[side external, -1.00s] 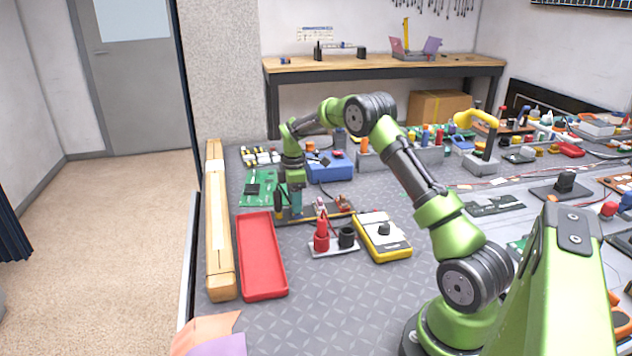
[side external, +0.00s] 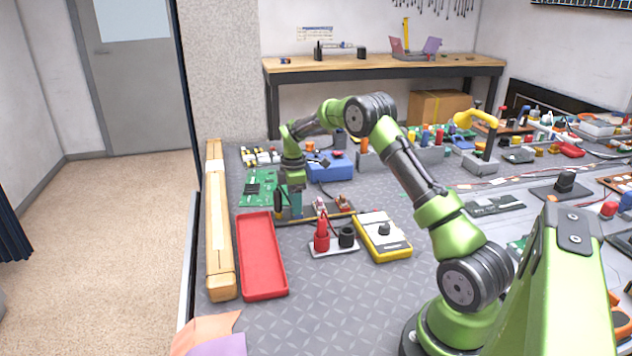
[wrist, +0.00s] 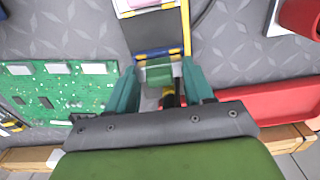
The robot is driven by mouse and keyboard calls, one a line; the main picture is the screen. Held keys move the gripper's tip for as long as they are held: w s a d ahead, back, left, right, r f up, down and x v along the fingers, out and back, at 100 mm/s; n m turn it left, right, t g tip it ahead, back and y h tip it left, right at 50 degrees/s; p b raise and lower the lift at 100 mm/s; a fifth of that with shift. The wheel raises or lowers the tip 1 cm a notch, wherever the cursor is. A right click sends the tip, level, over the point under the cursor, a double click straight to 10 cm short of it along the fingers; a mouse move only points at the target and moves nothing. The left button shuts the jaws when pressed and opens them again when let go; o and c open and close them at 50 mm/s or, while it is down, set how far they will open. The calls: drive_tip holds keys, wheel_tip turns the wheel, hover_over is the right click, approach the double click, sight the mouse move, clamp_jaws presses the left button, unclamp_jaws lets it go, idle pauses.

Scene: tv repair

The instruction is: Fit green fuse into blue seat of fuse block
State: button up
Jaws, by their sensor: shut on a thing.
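My gripper (wrist: 160,88) has teal fingers and is shut on the green fuse (wrist: 158,73), seen from above in the wrist view. The fuse is right at the blue seat (wrist: 152,54), which has yellow marks beside it. I cannot tell how deep the fuse sits in it. The fuse block (wrist: 187,28) is a dark strip with a yellow edge. In the side external view my gripper (side external: 289,212) is low over the left end of the fuse block (side external: 366,212), and the fuse is hard to make out there.
A red tray (side external: 262,258) lies in front of my gripper, beside a wooden beam (side external: 215,225). A green circuit board (side external: 258,188) is to the left. A stand with red and black posts (side external: 335,250) and a yellow meter (side external: 384,240) lie to the right. A blue box (side external: 330,171) is behind.

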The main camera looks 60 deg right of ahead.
drive_tip(key=shift+f, duration=0.3)
drive_tip(key=shift+r, duration=0.1)
drive_tip(key=shift+r, duration=0.35)
drive_tip(key=shift+s, duration=0.1)
idle(0.4)
drive_tip(key=shift+f, duration=0.4)
idle(0.9)
drive_tip(key=shift+r, duration=0.1)
drive_tip(key=shift+r, duration=0.35)
idle(0.7)
drive_tip(key=shift+f, duration=0.45)
idle(0.9)
